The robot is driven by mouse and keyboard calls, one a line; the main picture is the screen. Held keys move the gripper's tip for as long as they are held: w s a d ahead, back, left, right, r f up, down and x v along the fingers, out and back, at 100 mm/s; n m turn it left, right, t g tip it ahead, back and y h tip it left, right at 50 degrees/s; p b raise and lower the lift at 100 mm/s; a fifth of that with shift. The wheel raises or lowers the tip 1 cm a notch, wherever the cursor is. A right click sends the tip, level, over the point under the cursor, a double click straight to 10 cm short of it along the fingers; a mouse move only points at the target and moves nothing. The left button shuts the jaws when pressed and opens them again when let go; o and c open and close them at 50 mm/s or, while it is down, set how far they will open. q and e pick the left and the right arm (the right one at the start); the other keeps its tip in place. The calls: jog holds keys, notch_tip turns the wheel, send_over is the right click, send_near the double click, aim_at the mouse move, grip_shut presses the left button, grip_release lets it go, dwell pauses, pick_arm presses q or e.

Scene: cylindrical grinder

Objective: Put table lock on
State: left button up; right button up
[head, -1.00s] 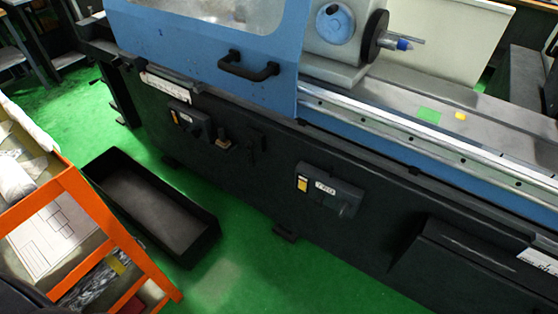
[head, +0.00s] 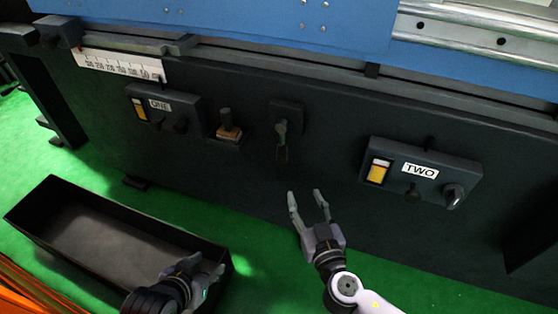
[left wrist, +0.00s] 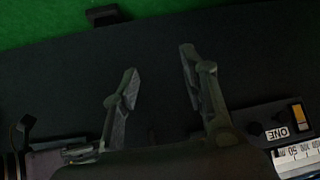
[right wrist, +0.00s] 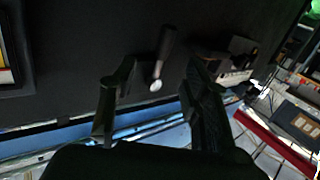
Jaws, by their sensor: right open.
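A dark lever (head: 282,135) on a small plate hangs down on the machine's front, between the boxes marked ONE and TWO. I cannot tell for certain that this is the table lock. In the right wrist view a dark handle with a pale tip (right wrist: 164,52) shows between my fingers, apart from them. My right gripper (head: 307,194) is open and empty, below and right of the lever. My left gripper (head: 205,266) is lower left, over the black tray's right end. In the left wrist view its fingers (left wrist: 158,62) are apart with nothing between them.
Box ONE (head: 165,105) and a brass-based knob (head: 229,130) are left of the lever. Box TWO (head: 425,172), with a switch and a round knob, is to the right. A black tray (head: 110,235) lies on the green floor. An orange frame (head: 35,290) is at lower left.

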send_near(283, 153)
jog(key=w, duration=0.4)
jog(key=shift+t+y, duration=0.3)
jog(key=shift+t, duration=0.1)
jog(key=x, duration=0.4)
jog(key=a+b+x, duration=0.1)
jog(key=x, duration=0.1)
jog(key=shift+s+f, duration=0.15)
jog(key=shift+f, duration=0.2)
pick_arm(q)
jog(key=shift+w+d+r+t+h, duration=0.2)
jog(key=shift+w+r+t, duration=0.35)
jog(key=shift+w+r, duration=0.3)
jog(key=shift+w+d+r+t+h, duration=0.1)
jog(key=shift+w+d+r+t, duration=0.1)
jog(key=shift+w+r+t, duration=0.5)
pick_arm(e)
jog(key=shift+x, duration=0.8)
pick_arm(q)
jog(key=shift+r, duration=0.15)
pick_arm(e)
grip_shut()
